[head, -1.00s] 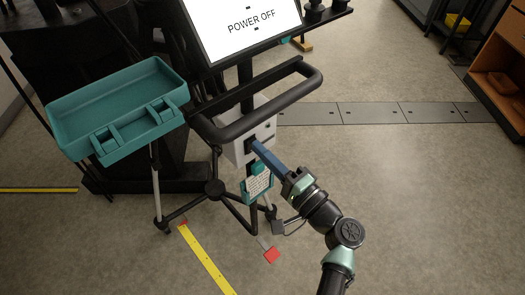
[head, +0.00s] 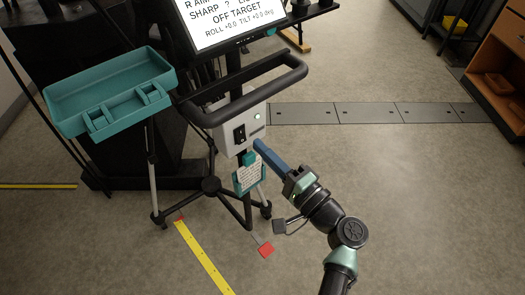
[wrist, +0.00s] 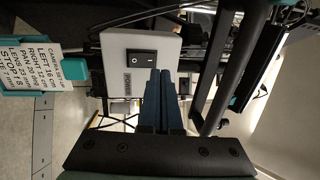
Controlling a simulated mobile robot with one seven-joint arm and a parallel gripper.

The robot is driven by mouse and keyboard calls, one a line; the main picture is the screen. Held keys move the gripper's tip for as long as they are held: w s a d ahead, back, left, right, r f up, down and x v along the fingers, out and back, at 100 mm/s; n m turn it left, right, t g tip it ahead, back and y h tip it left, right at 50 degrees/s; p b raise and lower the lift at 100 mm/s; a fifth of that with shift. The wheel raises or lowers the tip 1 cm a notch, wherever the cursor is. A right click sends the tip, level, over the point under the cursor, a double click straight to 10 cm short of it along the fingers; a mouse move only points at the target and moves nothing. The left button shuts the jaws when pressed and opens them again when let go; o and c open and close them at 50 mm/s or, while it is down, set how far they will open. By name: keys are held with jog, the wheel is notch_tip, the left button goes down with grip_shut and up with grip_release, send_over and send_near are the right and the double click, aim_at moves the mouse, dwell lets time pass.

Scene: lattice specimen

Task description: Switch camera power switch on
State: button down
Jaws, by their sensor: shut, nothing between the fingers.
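The power switch is a black rocker (head: 239,134) on the front of a white box (head: 228,137) on the camera stand. In the wrist view the switch (wrist: 141,62) shows white marks and a "POWER" label beside it; I cannot tell which side is pressed. In the wrist view the fingers (wrist: 161,92) point at the box, seemingly apart from the rocker.
A screen (head: 227,22) above shows readout text with "OFF TARGET". A black handle bar (head: 290,80) arches over the box. A teal tray (head: 110,92) is at left, and a teal-framed card (head: 248,176) hangs below the box. Open floor lies at right.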

jog(key=r+p+v, duration=0.1)
jog(key=r+v, duration=0.1)
jog(key=v, duration=0.7)
jog(key=c, duration=1.6)
grip_release()
jog(key=shift+s+d, duration=0.1)
jog(key=shift+d, duration=0.05)
